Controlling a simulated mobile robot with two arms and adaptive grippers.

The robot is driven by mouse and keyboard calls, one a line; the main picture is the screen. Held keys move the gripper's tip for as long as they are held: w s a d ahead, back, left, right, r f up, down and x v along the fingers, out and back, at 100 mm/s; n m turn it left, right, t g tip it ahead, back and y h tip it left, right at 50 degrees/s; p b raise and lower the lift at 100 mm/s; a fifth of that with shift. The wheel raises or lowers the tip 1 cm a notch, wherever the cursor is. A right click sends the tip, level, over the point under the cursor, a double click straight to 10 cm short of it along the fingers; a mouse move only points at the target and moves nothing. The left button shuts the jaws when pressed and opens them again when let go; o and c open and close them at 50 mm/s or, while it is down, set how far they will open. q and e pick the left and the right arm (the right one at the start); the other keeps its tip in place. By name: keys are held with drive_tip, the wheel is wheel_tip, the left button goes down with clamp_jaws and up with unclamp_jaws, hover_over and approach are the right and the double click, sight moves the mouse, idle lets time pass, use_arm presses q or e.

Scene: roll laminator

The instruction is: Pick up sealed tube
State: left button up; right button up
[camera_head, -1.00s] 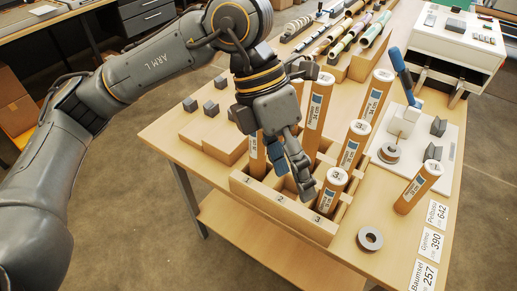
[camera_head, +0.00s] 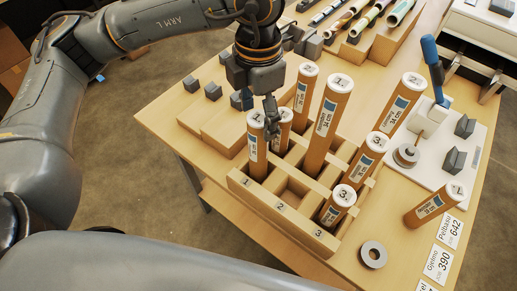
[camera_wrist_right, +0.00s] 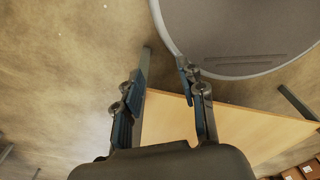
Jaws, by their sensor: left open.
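Several brown cardboard tubes with white numbered caps stand in a wooden rack (camera_head: 243,188) with compartments marked 1, 2 and 3. My left gripper (camera_head: 256,103) is open, pointing down at the rack's left end. One finger is close beside the cap of the front-left tube (camera_head: 257,160); I cannot tell if they touch. A second tube (camera_head: 282,130) stands just behind it. A tall tube (camera_head: 325,128) is in the middle, and a short one (camera_head: 337,206) is at compartment 3. Which tube is the sealed one is unclear. My right gripper (camera_wrist_right: 167,85) is open and empty.
A white board (camera_head: 470,165) holds a blue-handled press (camera_head: 432,70). Small dark blocks (camera_head: 213,91) sit at the left. In the right wrist view, a tabletop (camera_wrist_right: 240,130) lies below.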

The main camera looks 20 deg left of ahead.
sight(258, 139)
use_arm(q)
drive_tip(key=shift+w+f, duration=0.2)
drive_tip(key=shift+f, duration=0.85)
wheel_tip(258, 139, down, 2)
drive_tip(key=shift+s+p, duration=0.15)
drive_tip(key=shift+p, duration=0.95)
wheel_tip(258, 139, down, 2)
drive_tip(key=shift+s+f+p, duration=0.1)
drive_tip(key=shift+f+p, duration=0.15)
drive_tip(key=shift+p, duration=0.25)
drive_tip(key=shift+f, duration=0.55)
clamp_jaws()
use_arm(e)
drive_tip(key=r, duration=0.1)
drive_tip(key=w+r, duration=0.1)
drive_tip(key=r, duration=0.1)
drive_tip(key=shift+w+a+r, duration=0.15)
drive_tip(key=shift+a+r, duration=0.05)
drive_tip(key=shift+r, duration=0.05)
